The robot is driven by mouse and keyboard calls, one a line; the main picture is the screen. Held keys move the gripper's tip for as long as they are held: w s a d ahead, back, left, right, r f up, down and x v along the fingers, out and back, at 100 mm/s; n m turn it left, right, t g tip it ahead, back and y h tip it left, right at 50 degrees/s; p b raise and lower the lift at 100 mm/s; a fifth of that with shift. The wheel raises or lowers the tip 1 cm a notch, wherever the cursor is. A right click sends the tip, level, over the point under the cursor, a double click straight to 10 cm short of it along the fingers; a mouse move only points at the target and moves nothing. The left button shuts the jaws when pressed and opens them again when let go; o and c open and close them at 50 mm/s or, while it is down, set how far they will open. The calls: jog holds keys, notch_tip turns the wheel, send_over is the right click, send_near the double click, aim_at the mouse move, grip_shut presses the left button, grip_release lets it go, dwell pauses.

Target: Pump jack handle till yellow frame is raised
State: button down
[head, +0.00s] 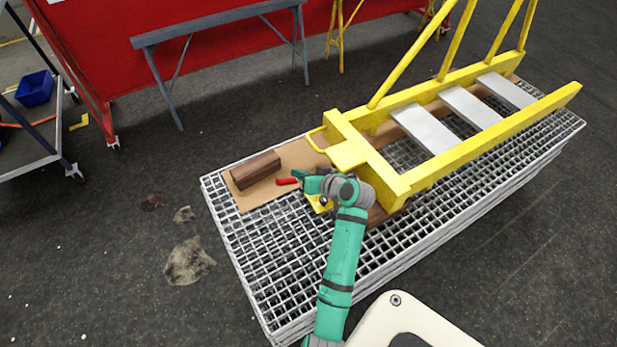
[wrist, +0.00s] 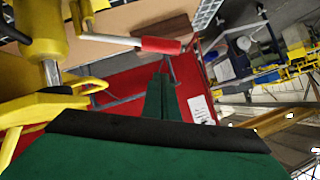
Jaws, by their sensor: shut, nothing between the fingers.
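The yellow frame (head: 435,177) lies along the metal grating, with its near end over the cardboard and jack area. The jack (head: 319,203) is mostly hidden behind my arm in the head view; its yellow body and bright steel ram (wrist: 50,72) show at the left of the wrist view. The jack handle is a pale rod with a red grip (head: 287,181), also seen in the wrist view (wrist: 161,45). My gripper (head: 304,182) is shut and empty beside the red grip. In the wrist view its green fingers (wrist: 161,95) point toward the grip; I cannot tell whether they touch it.
A wooden block (head: 255,170) lies on a brown cardboard sheet (head: 300,155) on the grating platform (head: 270,260). A grey trestle (head: 215,22) and red panel (head: 250,55) stand behind. A cart with a blue bin (head: 35,88) is at left. Floor left of the platform is open.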

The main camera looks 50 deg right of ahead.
jog(key=f, duration=0.1)
jog(key=w+f, duration=0.1)
jog(key=a+f, duration=0.1)
jog(key=f, duration=0.1)
jog(key=shift+w, duration=0.4)
